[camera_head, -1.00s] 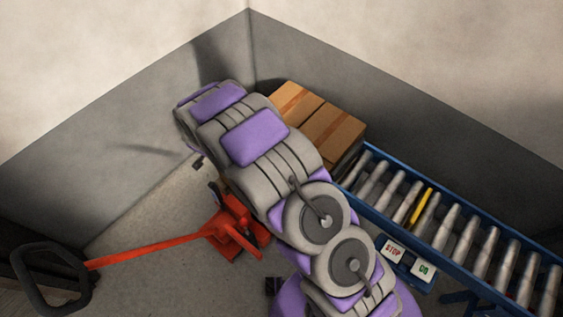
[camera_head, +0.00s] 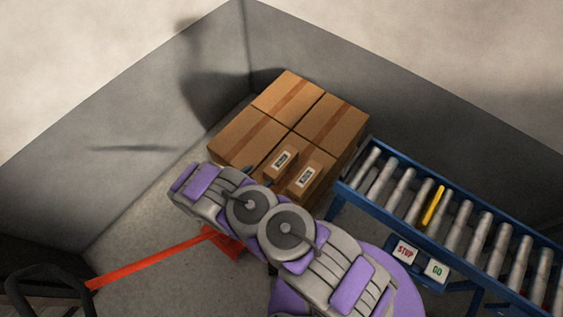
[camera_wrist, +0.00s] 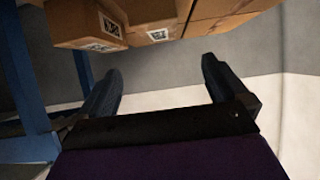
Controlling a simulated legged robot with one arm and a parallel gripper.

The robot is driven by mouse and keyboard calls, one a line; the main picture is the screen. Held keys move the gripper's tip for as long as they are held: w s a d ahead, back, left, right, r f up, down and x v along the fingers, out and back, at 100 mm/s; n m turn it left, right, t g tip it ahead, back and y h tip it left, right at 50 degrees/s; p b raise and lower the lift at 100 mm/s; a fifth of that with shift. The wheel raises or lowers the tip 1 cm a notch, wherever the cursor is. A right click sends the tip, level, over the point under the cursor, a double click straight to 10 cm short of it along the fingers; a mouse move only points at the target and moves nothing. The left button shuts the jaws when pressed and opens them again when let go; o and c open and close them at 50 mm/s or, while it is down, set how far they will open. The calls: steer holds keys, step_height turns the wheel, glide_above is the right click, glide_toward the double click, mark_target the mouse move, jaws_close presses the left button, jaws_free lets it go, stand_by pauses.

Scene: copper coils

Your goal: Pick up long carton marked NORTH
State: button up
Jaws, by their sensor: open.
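Two small brown cartons with white labels sit at the front of a carton stack in the head view: one on the left (camera_head: 283,150) and one on the right (camera_head: 314,166). The labels are too small to read, so I cannot tell which is marked NORTH. In the wrist view, labelled cartons show along the top edge, one at the left (camera_wrist: 75,22) and one at the middle (camera_wrist: 150,10). My gripper (camera_wrist: 160,80) is open and empty, with its fingers apart below the cartons in that view. My arm mostly hides the gripper in the head view.
Larger taped cartons (camera_head: 288,95) form the stack near the wall corner. A blue roller conveyor (camera_head: 470,232) with one yellow roller runs along the right, with STOP and GO signs (camera_head: 405,251). A red pallet-jack handle bar (camera_head: 150,258) lies left. Floor between jack and walls is clear.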

mark_target(280, 161)
steer(key=b+x, duration=0.2)
steer(key=x, duration=1)
steer(key=shift+b, duration=0.35)
steer(key=b+x, duration=0.1)
steer(key=x, duration=0.3)
steer(key=shift+d+f+b, duration=0.1)
steer(key=shift+b, duration=0.2)
steer(key=shift+w+d+f, duration=0.1)
steer(key=shift+w+d, duration=0.15)
steer(key=shift+w, duration=0.1)
steer(key=shift+c, duration=0.2)
steer(key=c, duration=1.2)
